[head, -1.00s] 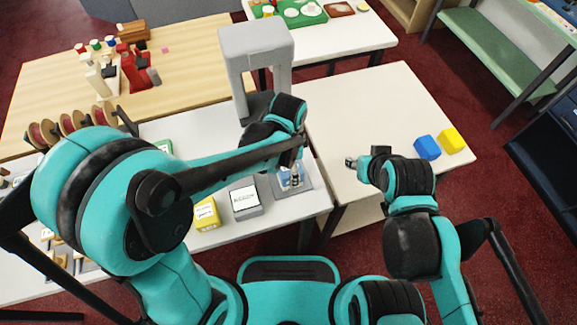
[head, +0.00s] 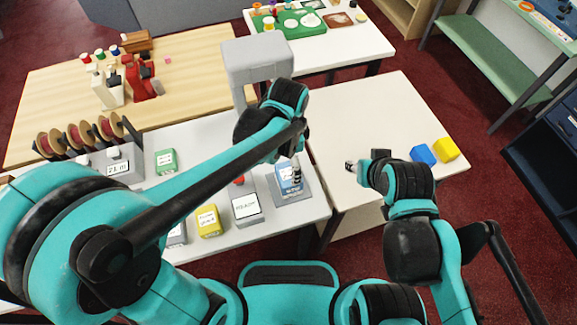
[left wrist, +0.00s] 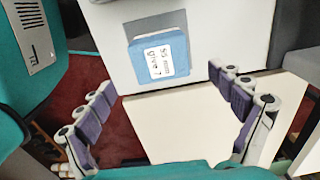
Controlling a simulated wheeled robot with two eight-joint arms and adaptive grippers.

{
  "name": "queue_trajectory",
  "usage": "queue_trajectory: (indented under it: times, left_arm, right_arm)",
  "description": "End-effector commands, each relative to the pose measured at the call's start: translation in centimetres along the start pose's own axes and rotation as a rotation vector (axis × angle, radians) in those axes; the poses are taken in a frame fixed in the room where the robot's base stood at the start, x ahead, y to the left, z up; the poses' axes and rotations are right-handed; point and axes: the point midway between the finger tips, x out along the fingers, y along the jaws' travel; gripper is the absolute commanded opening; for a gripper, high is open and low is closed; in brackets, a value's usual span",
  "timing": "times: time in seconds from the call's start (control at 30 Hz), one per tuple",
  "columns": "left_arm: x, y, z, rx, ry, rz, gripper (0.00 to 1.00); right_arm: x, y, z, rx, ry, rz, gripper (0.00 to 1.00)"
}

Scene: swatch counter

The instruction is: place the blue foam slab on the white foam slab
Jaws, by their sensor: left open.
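The blue foam slab (head: 289,175) with a white label lies on a grey plate (head: 305,192) near the right end of the left white table. It also shows in the left wrist view (left wrist: 172,40), flat, beyond and between the spread fingertips. My left gripper (head: 297,168) is open and empty, above the slab, partly covering it in the head view. A pale slab-like block with a white label (head: 246,205) sits left of the blue slab; I cannot tell for sure that it is the white foam slab. My right gripper (head: 351,165) is over the right table, its opening unclear.
A yellow labelled slab (head: 209,221) and a green one (head: 166,161) lie further left. A grey arch-shaped stand (head: 257,58) rises behind the left gripper. Blue (head: 423,155) and yellow (head: 446,149) cubes sit on the right table, whose back part is clear.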

Motion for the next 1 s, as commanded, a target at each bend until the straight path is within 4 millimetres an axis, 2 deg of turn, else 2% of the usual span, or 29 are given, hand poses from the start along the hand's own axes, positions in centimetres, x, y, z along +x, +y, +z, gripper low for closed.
queue_trajectory:
  times: [0.03,0.2,0.43,0.53,0.67,0.8,1.0]
  left_arm:
    - [-1.3,0.0,0.0,0.0,0.0,0.0,0.93]
    - [-3.2,0.0,0.0,0.0,0.0,0.0,0.93]
    - [-3.7,0.0,0.1,-0.006,0.002,-0.002,0.93]
    - [-4.2,-0.2,1.2,-0.064,0.021,-0.022,0.93]
    - [-5.8,-0.8,4.7,-0.271,0.093,-0.093,0.93]
    - [-7.5,-1.1,9.9,-0.599,0.222,-0.2,0.93]
    - [-8.3,-0.8,15.7,-0.999,0.411,-0.325,0.93]
  right_arm:
    - [-0.5,0.0,-0.4,0.0,0.0,0.0,0.4]
    - [-1.0,0.0,-0.7,0.0,0.0,0.0,0.4]
    - [-1.0,0.0,-0.7,0.0,0.0,0.0,0.4]
    - [-1.0,0.0,-0.7,0.0,0.0,0.0,0.4]
    - [-1.0,0.0,-0.7,0.0,0.0,0.0,0.4]
    - [-1.0,0.0,-0.7,0.0,0.0,0.0,0.4]
    - [-1.0,0.0,-0.7,0.0,0.0,0.0,0.4]
